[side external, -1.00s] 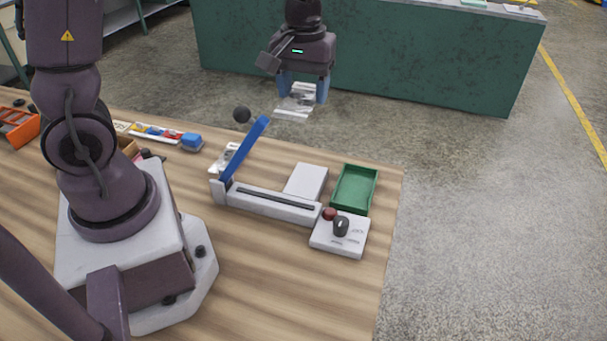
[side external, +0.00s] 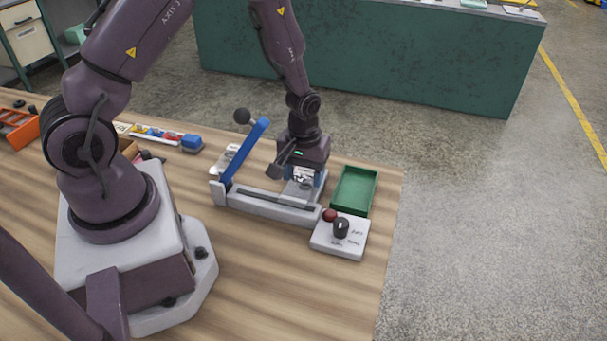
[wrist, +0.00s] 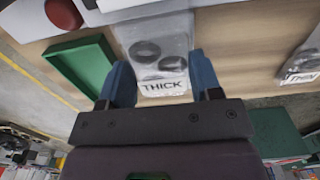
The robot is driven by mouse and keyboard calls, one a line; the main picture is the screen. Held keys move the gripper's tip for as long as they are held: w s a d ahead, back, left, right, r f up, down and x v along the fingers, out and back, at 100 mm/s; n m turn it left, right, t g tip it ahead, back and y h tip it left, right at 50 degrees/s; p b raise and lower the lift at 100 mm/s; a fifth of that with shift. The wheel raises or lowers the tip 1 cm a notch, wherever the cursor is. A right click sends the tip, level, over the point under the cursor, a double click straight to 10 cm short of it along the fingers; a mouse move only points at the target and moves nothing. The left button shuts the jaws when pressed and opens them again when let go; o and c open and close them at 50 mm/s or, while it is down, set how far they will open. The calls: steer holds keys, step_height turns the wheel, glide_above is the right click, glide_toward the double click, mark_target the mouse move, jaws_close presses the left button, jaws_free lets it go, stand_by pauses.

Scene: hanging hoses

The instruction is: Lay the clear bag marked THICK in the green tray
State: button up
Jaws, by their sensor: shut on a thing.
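My gripper (side external: 304,184) is low over the grey sealer-like device, with its blue fingers shut on the clear bag (wrist: 160,60). In the wrist view, the bag lies between the fingers, holds dark rings and reads THICK on its white label. In the side view, the bag (side external: 303,175) shows only in part between the fingers. The green tray (side external: 354,190) stands just to the right of my gripper and looks empty. It also shows left of the fingers in the wrist view (wrist: 84,66).
The grey device (side external: 262,205) has a raised blue lever (side external: 247,152) at its left. A control box (side external: 339,238) with a red button and dark knob sits in front of the tray. Another labelled clear bag (wrist: 300,66) is at the wrist view's right. The table edge is right of the tray.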

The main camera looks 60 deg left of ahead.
steer(key=shift+f, duration=0.25)
steer(key=shift+f, duration=0.15)
steer(key=o, duration=1)
step_height(320, 180, up, 12)
step_height(320, 180, up, 12)
steer(key=m+t, duration=0.2)
steer(key=m, duration=0.2)
glide_above(304, 176)
steer(key=s+d, duration=0.3)
steer(key=s, duration=0.1)
steer(key=s+d+r+m+t, duration=0.1)
steer(key=s+r, duration=0.1)
steer(key=s, duration=0.1)
steer(key=s+r+m+t, duration=0.1)
steer(key=s+r+m, duration=0.1)
steer(key=s+r, duration=0.1)
steer(key=s+d+r+m+t, duration=0.1)
steer(key=s+r, duration=0.1)
steer(key=s, duration=0.1)
steer(key=shift+d+r, duration=0.15)
steer(key=shift+d, duration=0.2)
steer(key=shift+o, duration=0.4)
steer(key=shift+s+d+r+m+t, duration=0.1)
steer(key=shift+s+r+m+t, duration=0.15)
steer(key=shift+s+m, duration=0.25)
